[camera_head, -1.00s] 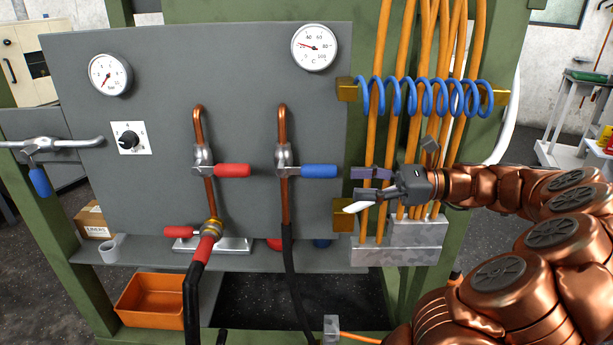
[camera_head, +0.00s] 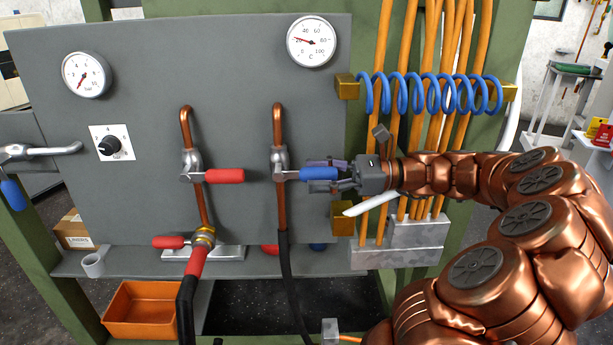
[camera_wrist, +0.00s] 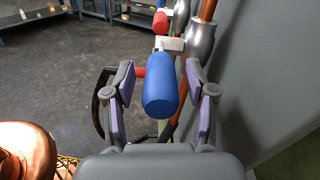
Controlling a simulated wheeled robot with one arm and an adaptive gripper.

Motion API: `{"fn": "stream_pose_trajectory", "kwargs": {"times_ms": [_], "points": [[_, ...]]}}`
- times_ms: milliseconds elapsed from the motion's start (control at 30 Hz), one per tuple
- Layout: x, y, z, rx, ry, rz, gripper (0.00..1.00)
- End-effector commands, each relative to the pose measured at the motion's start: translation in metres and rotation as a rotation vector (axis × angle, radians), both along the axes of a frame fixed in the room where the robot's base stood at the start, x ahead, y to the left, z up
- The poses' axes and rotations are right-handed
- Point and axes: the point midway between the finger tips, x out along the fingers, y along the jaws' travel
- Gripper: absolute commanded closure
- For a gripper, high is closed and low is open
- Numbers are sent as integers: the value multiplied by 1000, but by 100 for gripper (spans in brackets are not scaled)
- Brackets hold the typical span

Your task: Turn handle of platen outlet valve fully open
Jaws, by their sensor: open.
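A valve with a blue handle (camera_head: 319,173) sits on the right copper pipe (camera_head: 278,128) of the grey panel, its handle pointing right, level. A similar valve with a red handle (camera_head: 224,176) sits on the left pipe, also pointing right. No label shows which is the platen outlet valve. My gripper (camera_head: 328,175) is open, with its fingers around the blue handle. In the wrist view the blue handle (camera_wrist: 161,88) lies between the two purple-padded fingers, with a gap on both sides. The far finger is partly hidden in the head view.
A blue coiled hose (camera_head: 430,93) and orange cables (camera_head: 388,140) are beside my arm on the right. A black hose (camera_head: 285,270) hangs under the blue valve. A lower red handle (camera_head: 168,242) sits at left.

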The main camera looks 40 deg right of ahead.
Motion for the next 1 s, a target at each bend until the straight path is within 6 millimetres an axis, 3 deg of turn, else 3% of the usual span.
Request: {"fn": "stream_pose_trajectory", "kwargs": {"times_ms": [200,467,1000], "points": [[13,18,0,-1,0,-2,44],[14,19,0,-1,1,-6,44],[14,19,-1,-1,1,-5,99]]}}
